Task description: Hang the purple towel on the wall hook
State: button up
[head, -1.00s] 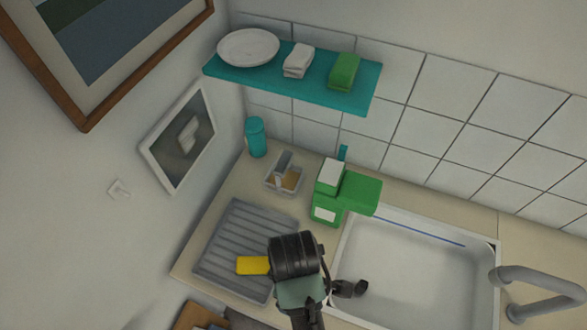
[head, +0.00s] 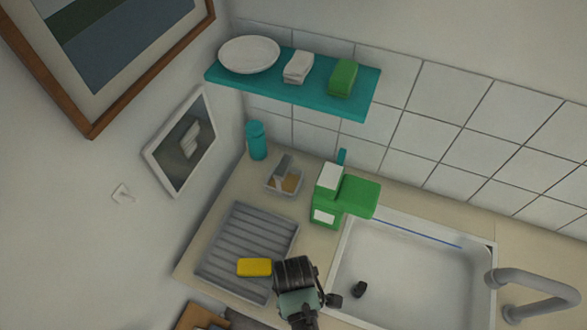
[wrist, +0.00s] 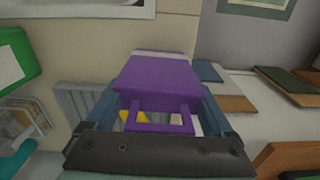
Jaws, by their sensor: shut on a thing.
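The purple towel (wrist: 160,78) is a folded, boxy bundle with a pale stripe and an open loop at its near end. My gripper (wrist: 158,100) is shut on it, with blue fingers at both sides of it. In the head view my gripper (head: 298,285) is over the front right edge of the drying rack. The towel cannot be made out there. A small white wall hook (head: 122,193) is on the left wall, below and left of the small white picture frame (head: 182,145), well away from my gripper.
A yellow sponge (head: 254,267) lies on the grey drying rack (head: 250,225). A green bottle and box (head: 345,200), a caddy (head: 284,178) and a teal bottle (head: 256,140) stand behind. The sink (head: 400,270) is right. A teal shelf (head: 300,88) juts from the tiles.

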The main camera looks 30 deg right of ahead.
jog(key=shift+f, duration=0.1)
jog(key=shift+f, duration=0.15)
jog(key=o, duration=1.2)
jog(key=shift+c, duration=0.2)
jog(key=shift+b, duration=0.35)
jog(key=r, duration=0.6)
jog(key=r+b, duration=0.1)
jog(key=r, duration=0.6)
jog(key=shift+w+a, duration=0.2)
